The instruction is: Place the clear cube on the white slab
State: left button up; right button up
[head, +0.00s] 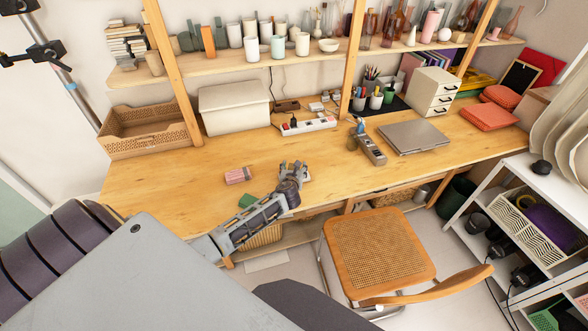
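My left gripper (293,169) is over the wooden desk (180,190), near its front edge, fingers toward the back. The fingers are small in view, and I cannot tell whether they are open or shut, or whether something is between them. A small pale patch shows beside the fingers; it may be part of the white slab, but I cannot tell. I cannot make out the clear cube. A pink block (238,175) lies on the desk left of the gripper. A green block (247,201) lies near the front edge, partly behind my arm. My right gripper is not in view.
A power strip (308,125), a cream box (234,107) and a woven basket (146,130) stand at the back. A grey laptop (414,137) lies to the right. A cane chair (378,245) stands in front. The desk's left part is clear.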

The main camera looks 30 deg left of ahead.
pick_arm(q)
jog(key=shift+r, duration=0.1)
dwell(0.3)
jog(key=v, duration=1.2)
dwell(0.4)
dwell(0.5)
